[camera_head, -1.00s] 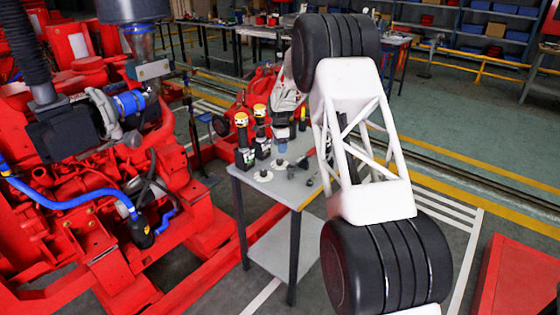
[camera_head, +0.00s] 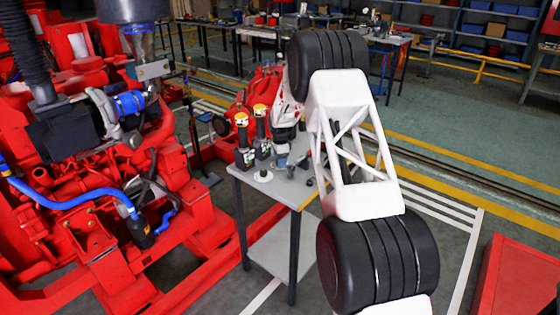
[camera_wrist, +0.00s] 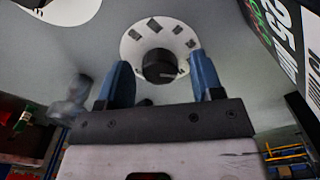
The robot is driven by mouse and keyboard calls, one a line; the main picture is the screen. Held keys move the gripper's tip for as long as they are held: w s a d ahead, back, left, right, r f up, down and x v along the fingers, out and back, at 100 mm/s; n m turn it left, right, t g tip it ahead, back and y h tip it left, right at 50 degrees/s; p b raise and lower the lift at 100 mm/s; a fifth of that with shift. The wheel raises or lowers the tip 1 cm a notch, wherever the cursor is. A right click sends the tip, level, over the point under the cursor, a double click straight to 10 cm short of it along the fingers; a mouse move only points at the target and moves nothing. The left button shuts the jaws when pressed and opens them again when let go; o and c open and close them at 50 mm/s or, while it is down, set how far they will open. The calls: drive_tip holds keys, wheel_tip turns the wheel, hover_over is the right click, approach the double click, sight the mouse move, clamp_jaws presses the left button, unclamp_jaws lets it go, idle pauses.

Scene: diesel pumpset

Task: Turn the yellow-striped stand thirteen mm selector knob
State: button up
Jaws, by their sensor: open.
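In the wrist view a black selector knob (camera_wrist: 159,66) sits at the middle of a white dial (camera_wrist: 130,45) with dark marks. My gripper (camera_wrist: 163,80) is open and empty, its two blue fingers apart on either side of the knob's lower part in the picture; contact cannot be told. I cannot make out a stripe or size marking that singles one out.
In the wrist view a black labelled body (camera_wrist: 285,40) rises close at right. A red engine (camera_head: 90,200) fills the left.

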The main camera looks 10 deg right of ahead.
drive_tip(key=shift+f, duration=0.2)
drive_tip(key=shift+c, duration=0.3)
drive_tip(key=c, duration=0.9)
drive_tip(key=shift+o, duration=0.2)
